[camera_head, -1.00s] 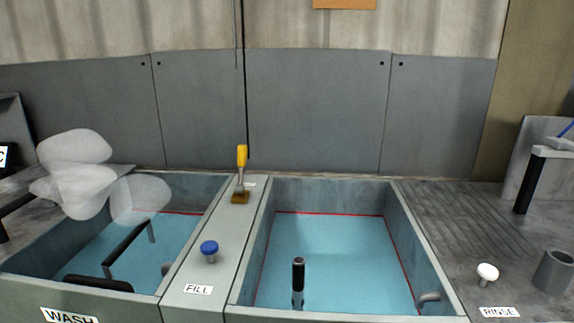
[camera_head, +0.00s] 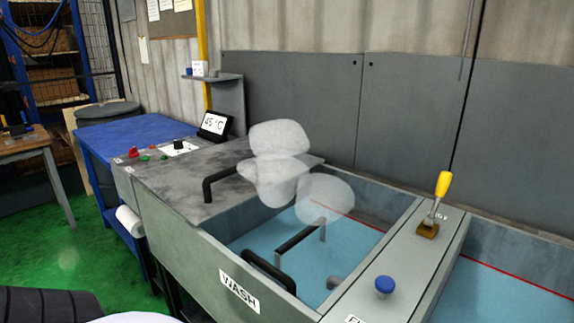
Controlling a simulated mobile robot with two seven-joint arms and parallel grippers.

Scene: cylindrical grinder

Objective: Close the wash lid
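The wash lid (camera_head: 165,178) is a flat grey mottled slab with a black bar handle (camera_head: 222,182). It lies at the left end of the wash basin and leaves most of the basin open. The wash basin (camera_head: 375,200) holds blue water (camera_head: 262,243), with pale translucent steam (camera_head: 280,150) above it. The steam hides part of the lid's right edge. A "WASH" label (camera_head: 239,291) is on the basin's front. Neither of my grippers is in view.
Black handles (camera_head: 300,238) stand in the wash basin, partly over the water. A panel with a blue knob (camera_head: 385,285) and a yellow-handled lever (camera_head: 443,185) divides it from another basin. A "45 °C" display (camera_head: 214,124) stands behind the lid, near a blue table (camera_head: 130,132).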

